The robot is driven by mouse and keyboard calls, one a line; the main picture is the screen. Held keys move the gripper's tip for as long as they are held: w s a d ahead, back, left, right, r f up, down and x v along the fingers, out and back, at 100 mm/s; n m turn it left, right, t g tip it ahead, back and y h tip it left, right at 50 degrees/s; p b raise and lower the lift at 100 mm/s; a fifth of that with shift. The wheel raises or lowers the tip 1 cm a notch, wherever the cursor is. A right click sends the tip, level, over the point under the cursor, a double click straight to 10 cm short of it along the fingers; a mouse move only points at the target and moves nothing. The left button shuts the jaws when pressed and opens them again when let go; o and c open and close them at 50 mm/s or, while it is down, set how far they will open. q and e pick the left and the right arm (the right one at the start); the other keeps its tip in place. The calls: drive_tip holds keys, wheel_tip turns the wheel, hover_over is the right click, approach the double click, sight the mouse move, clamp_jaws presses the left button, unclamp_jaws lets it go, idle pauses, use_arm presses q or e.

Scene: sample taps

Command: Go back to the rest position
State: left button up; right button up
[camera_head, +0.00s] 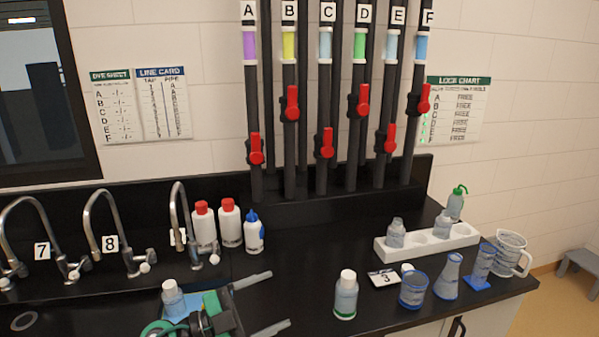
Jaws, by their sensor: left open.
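My left gripper (280,299) is at the bottom middle of the head view, low over the black counter. Its two pale fingers point right and stand wide apart, with nothing between them. A white-capped bottle with a green band (346,298) stands upright to the right of the fingertips, apart from them. A small clear bottle (173,300) shows just left of the gripper body, by a blue patch; its base is partly hidden. My right gripper is not in the picture.
A white rack (425,243) holds small bottles at the right. A card marked 3 (383,279), a blue-rimmed beaker (413,290), a flask (449,277) and a jug (511,255) stand nearby. Pipes A to F with red valves (292,103) rise behind. Curved taps (108,235) stand left.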

use_arm(q)
drive_tip(key=w+a+n+t+y, duration=0.1)
drive_tip(key=a+n+t+y, duration=0.75)
drive_tip(key=n+t, duration=0.4)
drive_tip(key=s+a+f+n+g+y, duration=0.2)
drive_tip(key=a+f+n+y, duration=0.2)
drive_tip(key=f+y, duration=0.15)
drive_tip(key=s+a+f+n+g+y, duration=0.3)
drive_tip(key=f+n+y, duration=0.2)
drive_tip(key=f, duration=0.2)
drive_tip(key=s+a+f+m+g, duration=0.1)
drive_tip(key=s+f+g, duration=0.55)
drive_tip(key=s, duration=0.45)
drive_tip(key=s+f+g, duration=0.5)
drive_tip(key=s+f, duration=0.3)
drive_tip(key=s, duration=0.3)
wheel_tip(320, 180, down, 28)
drive_tip(key=g, duration=0.1)
drive_tip(key=s+a+f, duration=0.1)
drive_tip(key=s+f, duration=0.8)
drive_tip(key=f, duration=0.1)
drive_tip(key=s+a+f+g, duration=0.1)
drive_tip(key=s+a+f, duration=0.1)
drive_tip(key=s+f, duration=0.8)
drive_tip(key=shift+s+a+f, duration=0.15)
drive_tip(key=shift+a+f, duration=0.15)
drive_tip(key=shift+f, duration=0.4)
drive_tip(key=shift+m, duration=0.25)
